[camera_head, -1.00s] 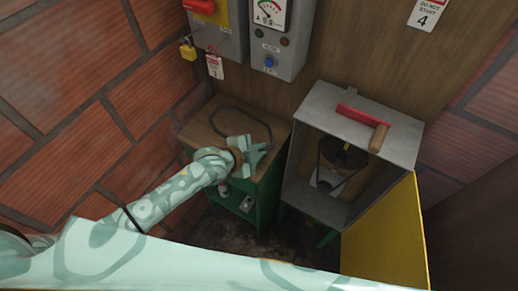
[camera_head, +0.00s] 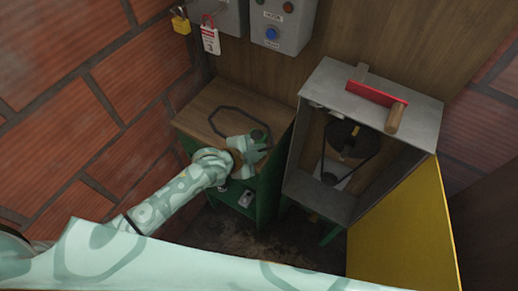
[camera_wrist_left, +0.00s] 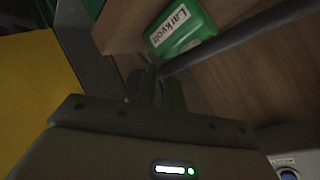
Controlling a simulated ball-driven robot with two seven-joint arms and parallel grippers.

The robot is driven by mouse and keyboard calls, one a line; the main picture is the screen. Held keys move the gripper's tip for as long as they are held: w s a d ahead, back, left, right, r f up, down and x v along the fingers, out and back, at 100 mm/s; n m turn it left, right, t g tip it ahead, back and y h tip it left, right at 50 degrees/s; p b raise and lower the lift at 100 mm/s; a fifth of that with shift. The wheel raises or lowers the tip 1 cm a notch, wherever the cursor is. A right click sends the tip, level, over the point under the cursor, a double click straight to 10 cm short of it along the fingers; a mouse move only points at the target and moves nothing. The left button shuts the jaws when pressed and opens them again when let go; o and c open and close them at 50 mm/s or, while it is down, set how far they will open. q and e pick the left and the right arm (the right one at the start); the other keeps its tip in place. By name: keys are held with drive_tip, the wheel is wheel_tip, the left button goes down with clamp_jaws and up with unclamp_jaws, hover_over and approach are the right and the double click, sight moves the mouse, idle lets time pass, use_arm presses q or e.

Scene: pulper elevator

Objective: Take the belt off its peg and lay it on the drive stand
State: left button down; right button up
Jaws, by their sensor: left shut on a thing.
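The black belt (camera_head: 222,107) is a narrow loop over the wooden top of a green stand (camera_head: 199,105); I cannot tell whether it rests there or is held just above. My left gripper (camera_head: 258,145) is over the stand's right side and shut on the belt's near right end. In the left wrist view the belt (camera_wrist_left: 240,40) runs from between the fingers (camera_wrist_left: 155,92) to the upper right. The gripped part is hidden, and I make out no peg. My right gripper is not in view.
A grey metal housing (camera_head: 430,116) stands right of the stand. It holds dark pulleys (camera_head: 347,138), a red-and-wood handle lies on top (camera_head: 377,93), and its yellow door (camera_head: 405,230) hangs open. A brick wall (camera_head: 60,130) closes the left.

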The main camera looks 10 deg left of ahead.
use_arm(q)
drive_tip(key=c, duration=1.4)
unclamp_jaws()
drive_tip(key=shift+c, duration=0.2)
drive_tip(key=p+v, duration=0.3)
drive_tip(key=v, duration=1.3)
drive_tip(key=shift+s+r, duration=0.1)
drive_tip(key=shift+s, duration=0.1)
